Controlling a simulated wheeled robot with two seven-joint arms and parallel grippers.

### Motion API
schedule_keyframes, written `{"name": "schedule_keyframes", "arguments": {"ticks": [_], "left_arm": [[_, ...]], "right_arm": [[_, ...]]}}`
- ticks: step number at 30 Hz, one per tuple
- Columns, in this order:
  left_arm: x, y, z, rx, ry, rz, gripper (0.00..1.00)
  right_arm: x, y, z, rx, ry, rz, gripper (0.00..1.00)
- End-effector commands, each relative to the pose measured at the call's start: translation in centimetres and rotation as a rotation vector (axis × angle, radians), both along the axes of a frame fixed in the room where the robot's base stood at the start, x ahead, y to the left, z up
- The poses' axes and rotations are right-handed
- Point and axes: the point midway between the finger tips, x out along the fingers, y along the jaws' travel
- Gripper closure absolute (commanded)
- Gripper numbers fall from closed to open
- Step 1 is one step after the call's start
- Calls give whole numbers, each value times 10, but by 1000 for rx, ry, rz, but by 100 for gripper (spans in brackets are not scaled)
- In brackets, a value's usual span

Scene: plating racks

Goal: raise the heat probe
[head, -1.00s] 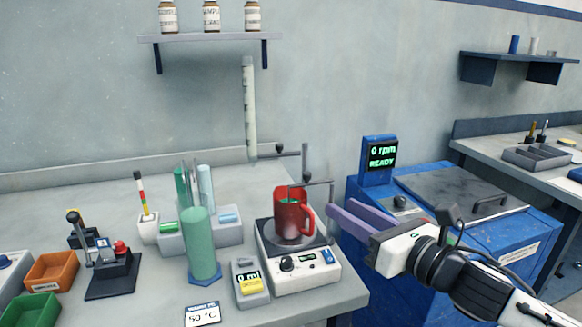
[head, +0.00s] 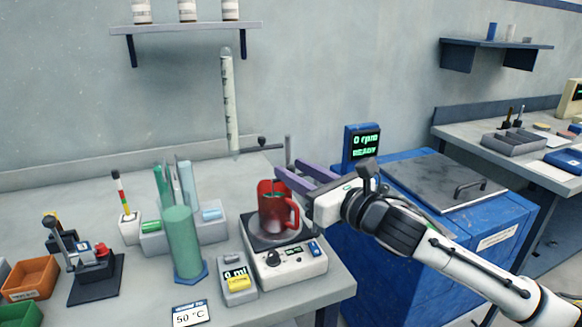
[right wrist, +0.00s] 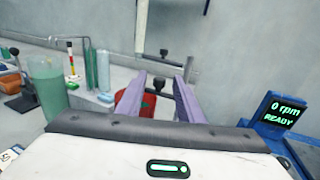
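The red mug (head: 272,213) stands on the white hotplate (head: 292,262), with green inside it. A thin grey rod (head: 272,184) shows at the mug's mouth; it may be the heat probe, and its upper part is hidden behind my fingers. My right gripper (head: 287,169) is open with purple fingers, above and just behind the mug. In the right wrist view the gripper (right wrist: 160,82) has its fingers apart. The mug (right wrist: 149,104) and a grey post (right wrist: 188,68) show between or behind them; I cannot tell whether they touch the post. My left gripper is out of view.
A graduated tube (head: 230,105) hangs from a clamp with a black knob (head: 262,141). A green cylinder (head: 183,243) and a yellow-buttoned meter (head: 237,287) stand left of the hotplate. The blue machine (head: 430,235) is close on the right.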

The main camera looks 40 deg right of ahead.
Motion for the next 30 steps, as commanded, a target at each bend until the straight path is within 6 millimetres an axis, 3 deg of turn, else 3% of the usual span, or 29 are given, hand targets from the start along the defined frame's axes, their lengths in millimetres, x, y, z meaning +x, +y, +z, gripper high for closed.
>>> {"name": "schedule_keyframes", "arguments": {"ticks": [6, 16, 22, 30], "left_arm": [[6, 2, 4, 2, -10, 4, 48], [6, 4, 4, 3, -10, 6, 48], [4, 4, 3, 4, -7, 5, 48], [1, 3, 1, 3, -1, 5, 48]], "right_arm": [[15, 2, 1, 1, -1, 1, 66], [17, 2, 0, 1, 1, 2, 66], [17, 2, 0, 1, 1, 2, 98], [17, 3, 0, 2, 0, 3, 100]]}}
